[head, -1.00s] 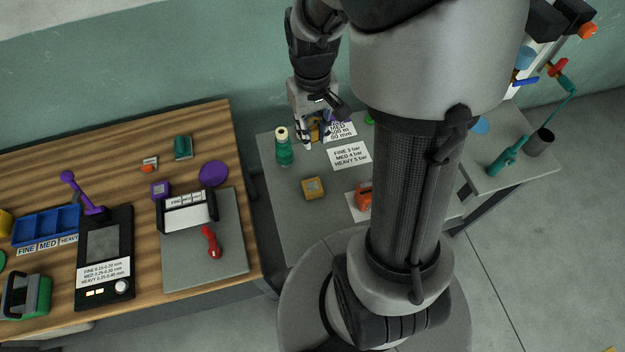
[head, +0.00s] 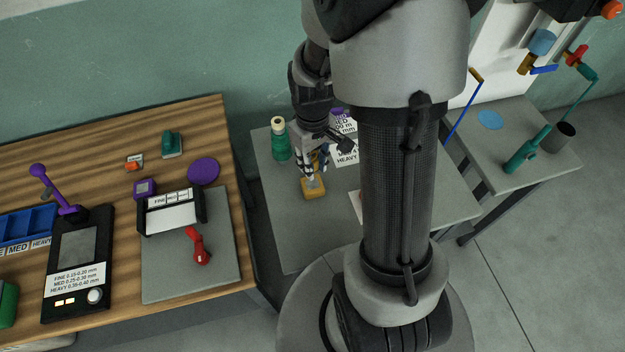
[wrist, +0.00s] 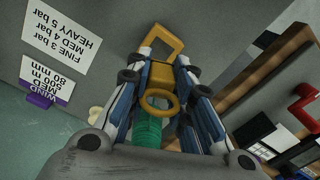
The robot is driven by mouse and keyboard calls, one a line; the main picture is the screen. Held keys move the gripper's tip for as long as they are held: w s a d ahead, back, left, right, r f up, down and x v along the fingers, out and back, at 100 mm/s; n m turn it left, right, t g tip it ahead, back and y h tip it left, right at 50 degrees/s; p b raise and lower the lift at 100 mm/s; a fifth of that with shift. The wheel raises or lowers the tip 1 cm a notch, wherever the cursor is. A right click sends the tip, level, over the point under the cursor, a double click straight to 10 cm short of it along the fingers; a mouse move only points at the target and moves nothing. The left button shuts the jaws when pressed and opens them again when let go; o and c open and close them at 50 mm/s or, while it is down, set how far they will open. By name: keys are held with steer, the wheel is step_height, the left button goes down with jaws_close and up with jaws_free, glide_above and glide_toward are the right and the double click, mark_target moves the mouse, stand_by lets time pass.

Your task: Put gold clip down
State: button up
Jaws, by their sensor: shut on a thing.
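The gold clip (wrist: 160,76), with a ring (wrist: 160,101) at its near end, is held between the fingers of my gripper (wrist: 157,72) in the wrist view.
A green spool (head: 280,143) stands close left of my gripper. White label cards (head: 346,152) lie to its right, partly hidden by my arm. The wooden bench (head: 225,150) with its devices is at the left. The grey table (head: 285,235) is clear in front.

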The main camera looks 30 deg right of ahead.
steer(key=shift+f+b, duration=0.95)
steer(key=shift+f, duration=2.1)
steer(key=shift+f, duration=0.2)
steer(key=o, duration=0.9)
steer(key=shift+r, duration=0.1)
steer(key=shift+c, duration=0.2)
step_height(320, 180, up, 12)
steer(key=p, duration=0.4)
steer(key=shift+r, duration=0.25)
step_height(320, 180, up, 10)
steer(key=t, duration=0.2)
glide_above(313, 184)
steer(key=s+a, duration=0.3)
steer(key=a, duration=0.2)
steer(key=s+a+r+t, duration=0.1)
steer(key=s+a+r, duration=0.2)
steer(key=s, duration=0.2)
steer(key=s+a+r+m+t, duration=0.1)
steer(key=s+a+r, duration=0.1)
steer(key=s+r, duration=0.2)
steer(key=shift+s+a+r+t, duration=0.2)
steer(key=shift+s+a+t, duration=0.15)
steer(key=shift+s, duration=0.35)
